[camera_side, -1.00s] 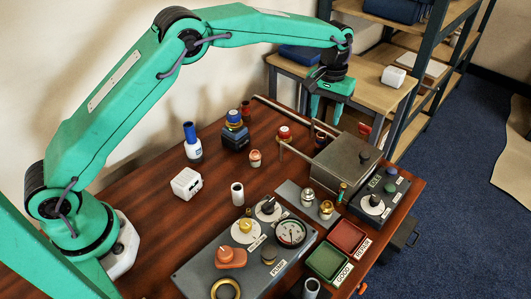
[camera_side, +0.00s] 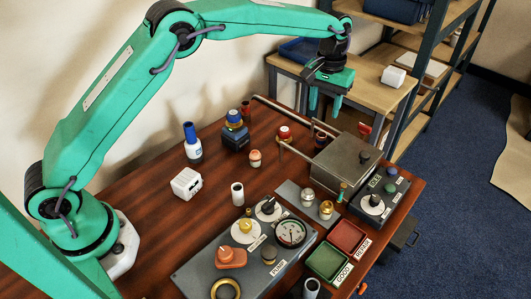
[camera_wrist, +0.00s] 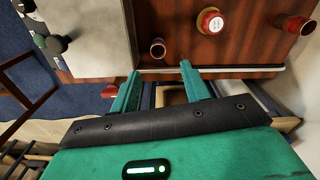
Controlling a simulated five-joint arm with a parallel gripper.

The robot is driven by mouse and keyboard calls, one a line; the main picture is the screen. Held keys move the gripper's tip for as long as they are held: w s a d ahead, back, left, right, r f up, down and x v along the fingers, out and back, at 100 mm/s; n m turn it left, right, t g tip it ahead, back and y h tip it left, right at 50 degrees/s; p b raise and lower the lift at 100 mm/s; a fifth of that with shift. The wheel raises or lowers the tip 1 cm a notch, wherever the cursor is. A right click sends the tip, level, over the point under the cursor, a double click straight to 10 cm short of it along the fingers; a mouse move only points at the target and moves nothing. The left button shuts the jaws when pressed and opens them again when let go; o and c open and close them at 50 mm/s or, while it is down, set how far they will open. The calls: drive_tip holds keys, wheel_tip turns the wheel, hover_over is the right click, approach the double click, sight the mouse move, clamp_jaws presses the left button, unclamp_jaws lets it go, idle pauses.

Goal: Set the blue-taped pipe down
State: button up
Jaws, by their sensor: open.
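My gripper (camera_side: 324,113) is open and empty, raised above the back right of the table in the side view. In the wrist view its two green fingers (camera_wrist: 160,76) stand apart with nothing between them. A short copper pipe (camera_wrist: 157,48) stands upright on the table just past the fingertips. Another copper piece (camera_wrist: 295,24) stands at the upper right of the wrist view. I cannot make out blue tape on any of these pipes.
A grey metal box (camera_side: 345,160) stands below and right of my gripper, with thin rods running to it. A red-topped item (camera_side: 284,134), a blue-capped bottle (camera_side: 192,145) and a control panel (camera_side: 245,255) stand on the table. Bare wood (camera_side: 130,205) shows at left.

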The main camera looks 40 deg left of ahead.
drive_tip(key=s+a+r+m+t, duration=0.1)
drive_tip(key=s+a+r, duration=0.4)
drive_tip(key=s+r, duration=0.3)
drive_tip(key=s+a+r+t, duration=0.2)
drive_tip(key=s+a+r, duration=0.3)
drive_tip(key=s+r, duration=0.25)
drive_tip(key=s+a+f+t, duration=0.1)
drive_tip(key=s+a+f, duration=0.1)
drive_tip(key=s, duration=0.8)
drive_tip(key=s+a+f+m+t, duration=0.1)
drive_tip(key=s+a+f, duration=0.1)
drive_tip(key=s, duration=0.8)
drive_tip(key=shift+s+a+f, duration=0.25)
drive_tip(key=shift+s+a, duration=0.1)
drive_tip(key=shift+a, duration=0.45)
